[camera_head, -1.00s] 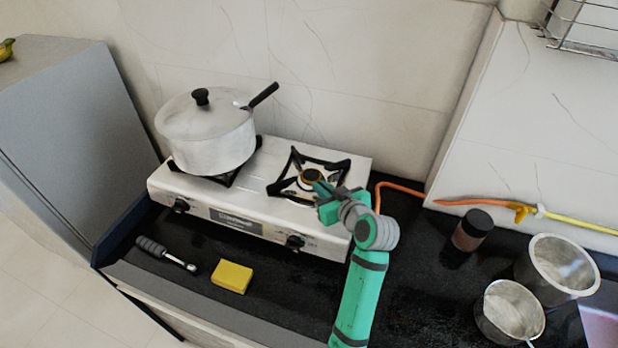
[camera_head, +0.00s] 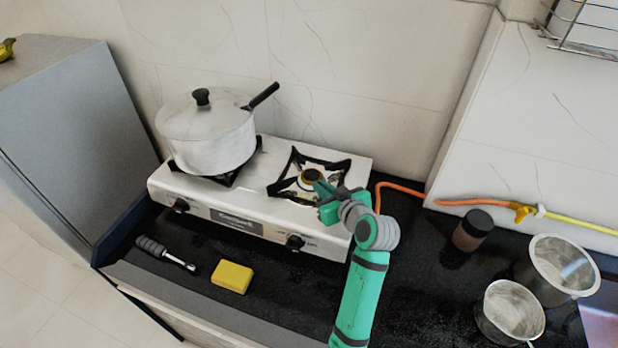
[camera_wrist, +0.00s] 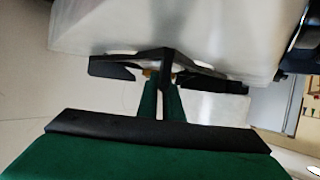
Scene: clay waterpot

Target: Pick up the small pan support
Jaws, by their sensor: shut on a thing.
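The small pan support (camera_head: 334,163) is a black metal frame around the right burner of the white gas stove (camera_head: 236,207). It appears to sit on the stove top. It also shows in the wrist view (camera_wrist: 165,58), with one dark arm reaching down between my fingers. My gripper (camera_head: 317,186) reaches in from the front right and is shut on the front part of the support. Its two green fingers also show in the wrist view (camera_wrist: 164,98). The exact contact is partly hidden by the gripper in the head view.
A lidded white pot (camera_head: 212,137) stands on the left burner. A yellow sponge (camera_head: 232,277) and a grey-handled tool (camera_head: 165,252) lie in front. A jar (camera_head: 472,231) and two metal pots (camera_head: 557,266) stand right. An orange hose (camera_head: 400,188) runs behind my arm.

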